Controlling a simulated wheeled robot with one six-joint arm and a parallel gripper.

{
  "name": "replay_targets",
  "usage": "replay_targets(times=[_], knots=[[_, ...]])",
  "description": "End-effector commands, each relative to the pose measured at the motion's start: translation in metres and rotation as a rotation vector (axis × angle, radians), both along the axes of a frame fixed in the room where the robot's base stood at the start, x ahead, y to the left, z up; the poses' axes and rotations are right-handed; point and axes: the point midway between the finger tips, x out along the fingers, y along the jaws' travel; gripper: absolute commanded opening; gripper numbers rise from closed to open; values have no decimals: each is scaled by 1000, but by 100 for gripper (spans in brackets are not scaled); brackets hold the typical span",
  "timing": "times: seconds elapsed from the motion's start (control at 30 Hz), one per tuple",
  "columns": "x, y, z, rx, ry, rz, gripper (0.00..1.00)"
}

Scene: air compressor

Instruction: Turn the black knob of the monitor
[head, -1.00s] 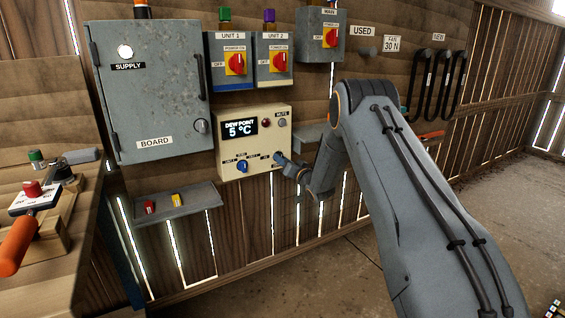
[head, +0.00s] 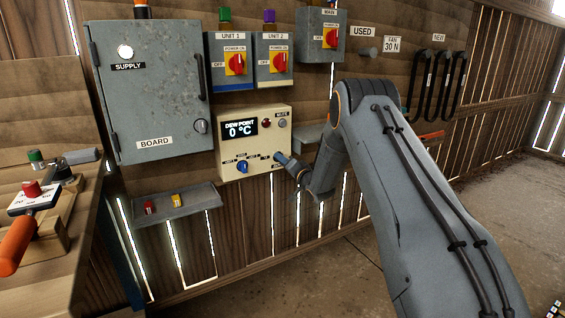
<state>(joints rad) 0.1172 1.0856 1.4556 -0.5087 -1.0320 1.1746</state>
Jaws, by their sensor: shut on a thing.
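The monitor (head: 232,150) is a cream box on the wall with a dark screen (head: 240,129) reading "DEW POINT 0 °C". A blue knob (head: 242,167) sits at its lower left. My gripper (head: 280,158) is at the monitor's lower right corner, shut on what is probably the black knob. The gripper and wrist hide that knob, so its angle cannot be seen.
A red lamp (head: 266,123) and a grey mute button (head: 282,123) sit above my gripper on the monitor. A grey shelf (head: 190,204) with a red and a yellow item is below left. The grey board cabinet (head: 160,95) stands left.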

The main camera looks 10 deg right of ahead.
Motion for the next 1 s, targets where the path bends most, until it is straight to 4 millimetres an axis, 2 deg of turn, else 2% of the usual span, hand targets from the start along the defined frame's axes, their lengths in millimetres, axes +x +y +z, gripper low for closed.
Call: replay_targets(times=[0.13, 0.17, 0.27, 0.53, 0.67, 1.0], knots=[[0, 0, 0, -1, -1, 1, 4], [0, 0, 0, -1, -1, 1, 28], [0, 0, 0, -1, 0, 0, 45], [0, 0, 0, -1, 0, 0, 45], [-8, -3, 0, -1, 0, -1, 45], [-58, -19, 0, -1, 0, -1, 45]])
